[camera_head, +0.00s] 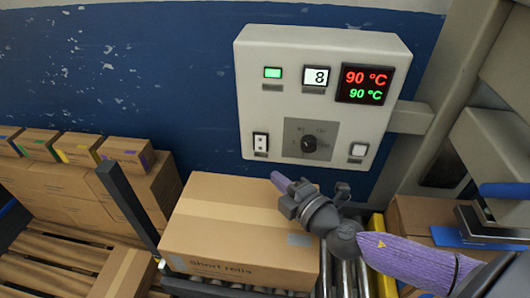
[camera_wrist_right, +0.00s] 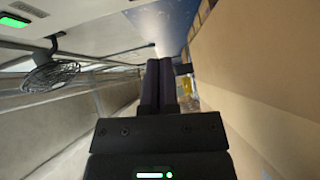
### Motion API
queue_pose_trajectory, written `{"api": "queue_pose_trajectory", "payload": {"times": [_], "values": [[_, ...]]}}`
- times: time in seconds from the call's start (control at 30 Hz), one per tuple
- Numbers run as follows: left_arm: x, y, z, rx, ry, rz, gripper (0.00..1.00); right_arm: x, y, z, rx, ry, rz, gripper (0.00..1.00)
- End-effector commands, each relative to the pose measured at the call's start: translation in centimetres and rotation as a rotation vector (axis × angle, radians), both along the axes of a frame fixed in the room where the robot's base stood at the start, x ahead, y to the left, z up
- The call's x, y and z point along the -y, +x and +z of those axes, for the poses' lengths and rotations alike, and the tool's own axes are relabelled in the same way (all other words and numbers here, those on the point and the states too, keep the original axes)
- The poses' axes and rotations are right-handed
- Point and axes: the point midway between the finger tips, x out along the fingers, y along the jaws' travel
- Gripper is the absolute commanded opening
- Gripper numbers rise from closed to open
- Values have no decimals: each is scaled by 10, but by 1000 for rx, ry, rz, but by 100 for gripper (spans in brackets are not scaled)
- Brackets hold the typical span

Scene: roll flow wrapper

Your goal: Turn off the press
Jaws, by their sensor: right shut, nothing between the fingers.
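The press control panel (camera_head: 270,45) is a pale box on the wall at the top centre of the head view. It has a lit green lamp (camera_head: 272,73), a small display (camera_head: 317,77) reading 8, and a dark temperature display (camera_head: 365,83) showing 90 °C in red and in green.
A large cardboard box (camera_head: 235,225) labelled "Short rolls" sits on the roller conveyor just below my right gripper. More boxes (camera_head: 75,150) are stacked at the left. Grey machine framing (camera_head: 455,60) stands at the right. The space directly before the panel is clear.

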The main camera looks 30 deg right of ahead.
Motion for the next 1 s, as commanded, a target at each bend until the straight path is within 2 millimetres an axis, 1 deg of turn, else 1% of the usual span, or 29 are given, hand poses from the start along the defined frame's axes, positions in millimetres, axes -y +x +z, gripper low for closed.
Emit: {"api": "queue_pose_trajectory", "payload": {"times": [0.03,0.27,0.3,0.4,0.5,0.6,0.9,0.97,1.0], "values": [[0,1,3,1,0,0,0,-2,12,3,7,-1,1,0],[0,3,3,5,0,0,0,-9,60,-3,3,-2,0,0],[1,3,-2,4,-1,0,0,-3,66,-8,1,-4,-1,0],[1,2,-8,3,-1,2,0,6,77,-10,0,-3,0,0],[1,2,-11,2,-1,2,0,12,85,-11,-1,-1,0,0],[0,2,-12,1,-1,2,0,15,88,-11,-1,-1,1,0],[0,1,-11,0,0,2,0,16,89,-10,0,-1,1,0],[0,0,-16,-3,1,1,0,16,89,-12,6,-5,1,0],[-1,-1,-22,-6,1,1,0,17,90,-15,16,-11,1,0]]}}
